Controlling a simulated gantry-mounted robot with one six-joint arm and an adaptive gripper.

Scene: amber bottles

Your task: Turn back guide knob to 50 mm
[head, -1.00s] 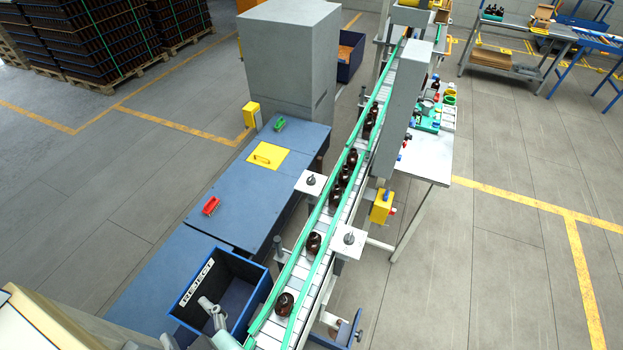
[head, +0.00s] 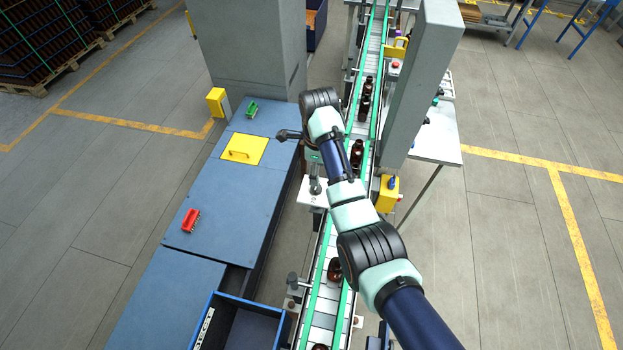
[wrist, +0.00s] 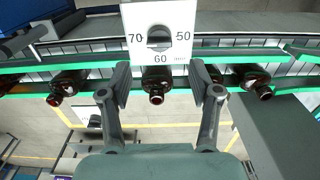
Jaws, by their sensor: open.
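The guide knob (wrist: 159,38) is a dark round dial on a white plate marked 70, 60 and 50 mm, at the top middle of the wrist view. Its pointer is too small to read surely. In the head view the white plate (head: 307,198) stands left of the conveyor, with the knob (head: 315,187) partly covered by my arm. My gripper (wrist: 160,88) is open and empty, its two fingers apart below the plate in the wrist view. The fingers do not touch the knob. In the head view my gripper is mostly hidden, above the plate.
Amber bottles (wrist: 155,82) stand on the conveyor between green guide rails (head: 318,265). A tall grey cabinet (head: 422,85) stands right of the belt. A blue bench (head: 225,215) and a blue bin (head: 215,302) are at left.

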